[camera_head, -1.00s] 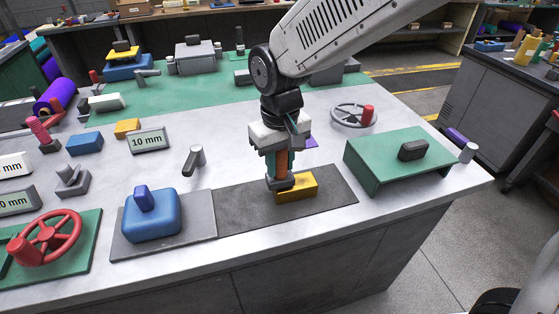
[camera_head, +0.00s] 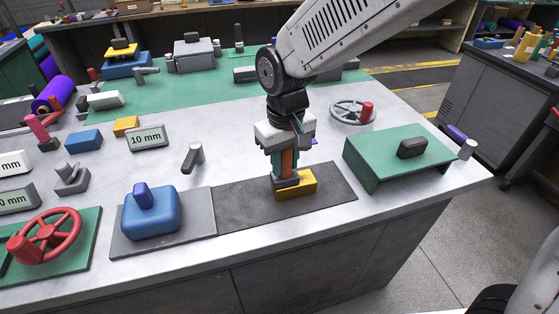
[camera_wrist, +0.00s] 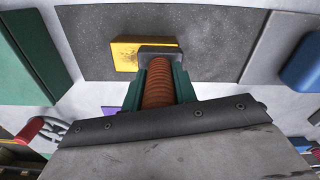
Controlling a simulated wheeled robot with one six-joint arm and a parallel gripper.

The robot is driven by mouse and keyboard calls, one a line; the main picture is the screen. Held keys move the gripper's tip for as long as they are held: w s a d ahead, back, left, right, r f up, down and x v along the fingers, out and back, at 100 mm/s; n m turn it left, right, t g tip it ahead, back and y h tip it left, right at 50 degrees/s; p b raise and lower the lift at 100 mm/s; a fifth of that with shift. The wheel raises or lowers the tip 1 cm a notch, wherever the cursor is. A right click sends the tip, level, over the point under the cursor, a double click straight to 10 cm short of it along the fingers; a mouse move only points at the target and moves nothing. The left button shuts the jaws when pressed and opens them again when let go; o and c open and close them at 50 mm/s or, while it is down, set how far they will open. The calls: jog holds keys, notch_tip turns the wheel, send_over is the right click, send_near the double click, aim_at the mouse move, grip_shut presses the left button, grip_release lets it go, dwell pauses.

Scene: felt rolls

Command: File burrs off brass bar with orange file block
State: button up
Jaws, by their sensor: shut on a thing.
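The brass bar (camera_head: 303,184), a yellow block, lies on a dark grey mat (camera_head: 245,208) near the bench's front edge. It also shows in the wrist view (camera_wrist: 124,55), partly covered by the file's dark foot. My gripper (camera_head: 287,162) points down and is shut on the orange file block (camera_head: 288,161), which has a ribbed orange-brown handle and a dark grey foot. The handle shows between the green fingers in the wrist view (camera_wrist: 158,85). The foot is at the bar's left part and appears to touch it. Any burrs are too small to tell.
A blue block with a knob (camera_head: 150,212) stands on a grey plate left of the mat. A green raised stand (camera_head: 385,165) with a dark piece is at the right. A grey handwheel (camera_head: 352,113) is behind.

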jog(key=shift+w+d+r, duration=0.1)
jog(key=shift+w+d, duration=0.05)
jog(key=shift+d, duration=0.4)
jog(key=shift+w+d, duration=0.15)
jog(key=shift+d, duration=0.4)
jog(key=shift+d, duration=0.15)
jog(key=shift+w+d, duration=0.25)
jog(key=shift+d, duration=0.55)
jog(key=shift+w+d, duration=0.2)
jog(key=shift+d, duration=0.6)
jog(key=shift+d+f, duration=0.1)
jog(key=shift+f, duration=0.1)
jog(key=shift+r, duration=0.1)
jog(key=shift+r, duration=0.75)
